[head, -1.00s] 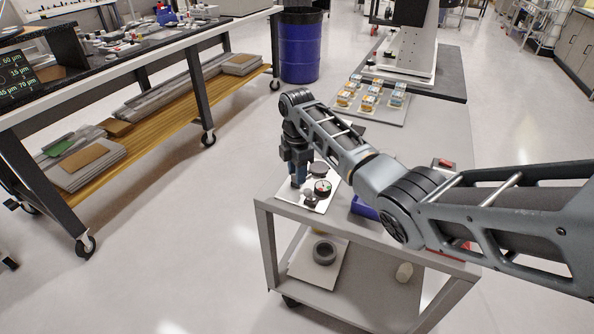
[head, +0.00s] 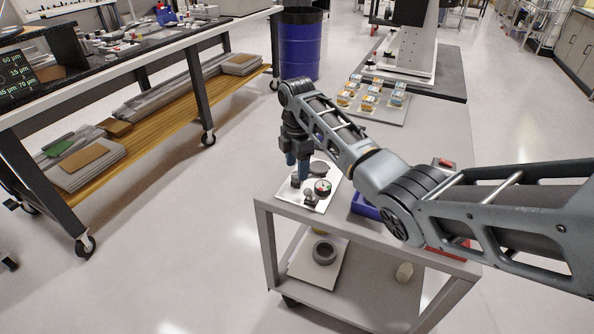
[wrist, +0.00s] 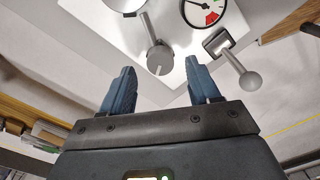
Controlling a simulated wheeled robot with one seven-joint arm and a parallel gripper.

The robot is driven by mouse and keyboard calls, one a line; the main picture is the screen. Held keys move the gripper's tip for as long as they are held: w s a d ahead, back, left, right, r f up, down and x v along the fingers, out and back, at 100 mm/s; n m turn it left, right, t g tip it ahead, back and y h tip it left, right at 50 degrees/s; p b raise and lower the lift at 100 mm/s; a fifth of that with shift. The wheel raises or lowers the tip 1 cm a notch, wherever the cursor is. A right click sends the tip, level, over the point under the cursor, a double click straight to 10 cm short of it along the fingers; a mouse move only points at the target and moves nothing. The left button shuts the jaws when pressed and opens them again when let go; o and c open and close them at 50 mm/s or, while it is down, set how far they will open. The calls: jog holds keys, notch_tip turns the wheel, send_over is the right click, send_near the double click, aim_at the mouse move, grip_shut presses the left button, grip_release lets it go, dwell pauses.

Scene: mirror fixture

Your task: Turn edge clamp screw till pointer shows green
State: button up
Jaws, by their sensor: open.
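The white mirror fixture plate (head: 287,198) lies on the cart's near corner.
A ball-ended lever (wrist: 240,68) sits right of the knob, near my right finger. On the cart, a blue bin (head: 364,208) lies right of the plate and a tray of small parts (head: 392,113) farther back. A workbench (head: 160,48) stands left across clear floor.

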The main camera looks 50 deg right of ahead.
notch_tip(320, 180, up, 5)
jog(key=shift+r, duration=0.2)
dwell(0.6)
